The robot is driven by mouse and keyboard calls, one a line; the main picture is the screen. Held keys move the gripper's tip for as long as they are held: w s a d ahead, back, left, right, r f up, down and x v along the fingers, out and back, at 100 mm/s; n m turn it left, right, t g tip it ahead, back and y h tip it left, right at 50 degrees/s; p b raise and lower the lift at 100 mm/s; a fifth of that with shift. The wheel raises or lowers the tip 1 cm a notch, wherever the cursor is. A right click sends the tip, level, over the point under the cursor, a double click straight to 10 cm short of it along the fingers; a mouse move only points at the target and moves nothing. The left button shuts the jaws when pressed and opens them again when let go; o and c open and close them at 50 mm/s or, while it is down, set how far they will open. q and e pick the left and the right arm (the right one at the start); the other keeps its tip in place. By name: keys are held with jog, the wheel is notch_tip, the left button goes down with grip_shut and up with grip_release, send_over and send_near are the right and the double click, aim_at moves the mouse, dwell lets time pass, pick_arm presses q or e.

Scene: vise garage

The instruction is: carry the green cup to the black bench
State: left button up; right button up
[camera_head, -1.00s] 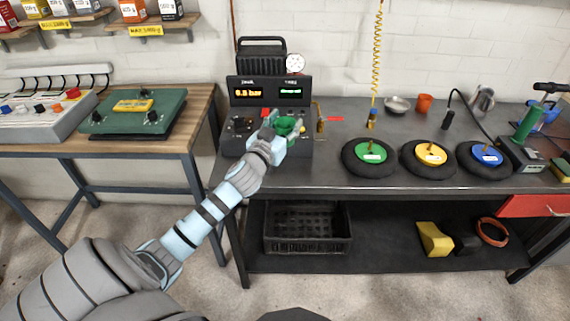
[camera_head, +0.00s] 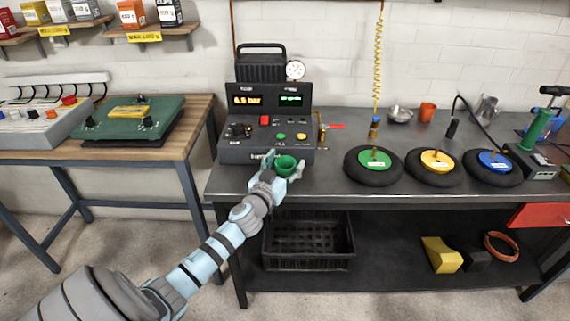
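The green cup (camera_head: 286,163) is upright between the fingers of my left gripper (camera_head: 284,168), at the front left of the black bench (camera_head: 330,184). The fingers sit on both sides of the cup and look shut on it. The cup is in front of the control box on the bench. Whether its base touches the bench top is hidden by the gripper. My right gripper is out of view.
A control box (camera_head: 268,130) stands just behind the cup. Bare bench top lies between the cup and the green-hubbed tyre. A wooden table (camera_head: 190,125) is at left.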

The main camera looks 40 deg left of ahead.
pick_arm(q)
jog(key=shift+s+r, duration=0.1)
jog(key=b+v, duration=0.1)
jog(key=v, duration=1.1)
jog(key=s+d+f+m+g+h, duration=0.1)
jog(key=s+d+f+g, duration=0.15)
jog(key=f, duration=0.75)
jog(key=s+d+f+g, duration=0.1)
jog(key=s+f+g, duration=0.2)
jog(key=f, duration=0.7)
jog(key=s+d+f+m+g+h, duration=0.1)
jog(key=s+f+g, duration=0.15)
jog(key=f, duration=0.75)
jog(key=s+d+f+g, duration=0.2)
jog(key=s+f, duration=0.4)
jog(key=s, duration=0.4)
jog(key=s+d+f+m+g+h, duration=0.1)
jog(key=s+d+f+g, duration=0.2)
jog(key=s+f, duration=0.4)
jog(key=s+d+f+g, duration=0.2)
jog(key=s+f, duration=0.5)
jog(key=s, duration=0.6)
jog(key=shift+s+d+f+g+h, duration=0.25)
jog(key=shift+d+g+h, duration=0.15)
jog(key=shift+g, duration=0.2)
